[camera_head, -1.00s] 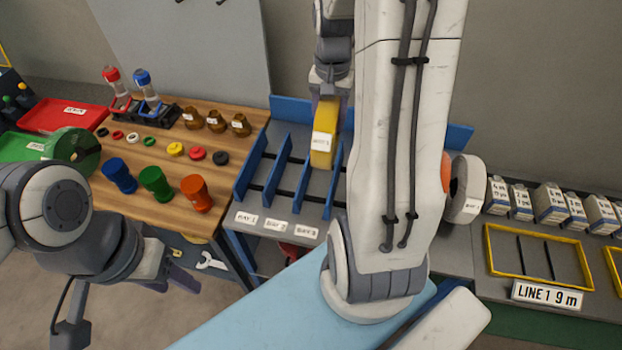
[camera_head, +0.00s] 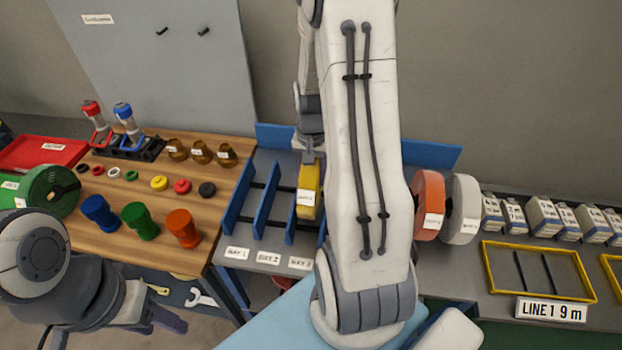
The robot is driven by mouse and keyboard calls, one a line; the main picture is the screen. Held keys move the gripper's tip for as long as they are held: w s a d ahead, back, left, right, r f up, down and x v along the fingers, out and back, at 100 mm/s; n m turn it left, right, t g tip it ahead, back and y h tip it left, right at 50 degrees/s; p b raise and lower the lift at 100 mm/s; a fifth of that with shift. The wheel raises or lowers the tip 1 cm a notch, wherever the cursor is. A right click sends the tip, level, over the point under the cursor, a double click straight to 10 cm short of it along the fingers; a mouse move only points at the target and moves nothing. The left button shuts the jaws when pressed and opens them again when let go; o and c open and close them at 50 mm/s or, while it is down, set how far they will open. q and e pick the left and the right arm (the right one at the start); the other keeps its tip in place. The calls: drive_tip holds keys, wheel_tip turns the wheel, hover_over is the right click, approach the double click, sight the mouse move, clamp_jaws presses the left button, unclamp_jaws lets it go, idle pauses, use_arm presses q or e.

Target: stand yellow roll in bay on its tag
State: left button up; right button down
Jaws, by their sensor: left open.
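The yellow roll (camera_head: 309,192) is upright, edge-on to me, with a white tag on its near side. It is at the bay rack, in line with the third tag, BAY 3 (camera_head: 300,263); I cannot tell whether it touches the rack floor. My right gripper (camera_head: 309,158) is at the roll's top and appears shut on it; its fingertips are mostly hidden. My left gripper (camera_head: 168,319) is open and empty at the lower left, below the wooden table's front edge.
Blue dividers (camera_head: 266,207) separate the bays. An orange roll (camera_head: 428,200) and a white roll (camera_head: 462,208) stand right of my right arm. Bottles, caps and coloured cups (camera_head: 184,229) occupy the wooden table (camera_head: 215,200). A yellow-framed tray (camera_head: 540,272) lies at right.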

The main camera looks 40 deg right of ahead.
wheel_tip(320, 180, down, 2)
drive_tip(key=shift+f, duration=0.25)
drive_tip(key=shift+c, duration=1.2)
unclamp_jaws()
wheel_tip(320, 180, up, 12)
drive_tip(key=shift+r+b, duration=0.1)
drive_tip(key=shift+b, duration=0.75)
